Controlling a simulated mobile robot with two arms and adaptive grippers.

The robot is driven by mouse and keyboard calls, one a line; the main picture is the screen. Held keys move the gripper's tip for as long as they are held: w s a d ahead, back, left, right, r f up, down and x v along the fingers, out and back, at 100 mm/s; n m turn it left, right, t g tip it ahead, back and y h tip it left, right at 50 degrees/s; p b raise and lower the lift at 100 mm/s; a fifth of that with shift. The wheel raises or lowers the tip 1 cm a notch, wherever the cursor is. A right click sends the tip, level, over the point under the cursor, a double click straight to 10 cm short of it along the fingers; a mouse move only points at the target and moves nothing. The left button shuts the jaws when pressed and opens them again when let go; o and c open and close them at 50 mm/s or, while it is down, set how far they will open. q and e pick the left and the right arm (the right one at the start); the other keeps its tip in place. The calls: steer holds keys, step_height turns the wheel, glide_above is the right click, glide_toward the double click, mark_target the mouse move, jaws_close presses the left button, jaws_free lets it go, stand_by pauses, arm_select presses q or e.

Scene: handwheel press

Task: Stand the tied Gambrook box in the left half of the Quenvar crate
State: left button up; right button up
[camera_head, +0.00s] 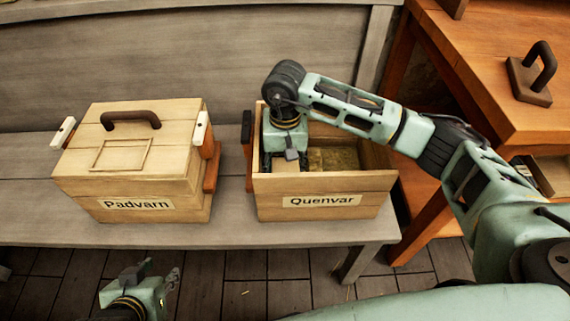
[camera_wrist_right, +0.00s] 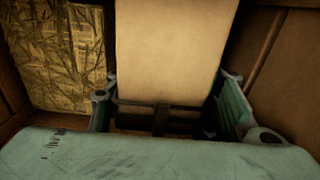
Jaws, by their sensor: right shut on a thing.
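The open wooden Quenvar crate (camera_head: 372,205) stands on the grey bench, its name on the front. My right gripper (camera_head: 287,158) points down into the crate's left half. In the right wrist view, my right gripper (camera_wrist_right: 165,103) is shut on a plain tan box (camera_wrist_right: 168,45) with a dark tie across its near end. No name shows on the box, and I cannot tell whether it touches the crate floor. My left gripper (camera_head: 158,272) is low at the bottom left, open and empty, away from the crate.
A lidded Padvarn box (camera_head: 180,192) with a dark handle stands left of the crate. A dark-handled block (camera_head: 528,82) sits on the orange table (camera_head: 475,50) at right.

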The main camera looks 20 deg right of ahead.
steer(key=o, duration=1.3)
steer(key=shift+c, duration=0.2)
step_height(320, 180, up, 12)
steer(key=shift+r, duration=0.1)
steer(key=shift+d, duration=0.1)
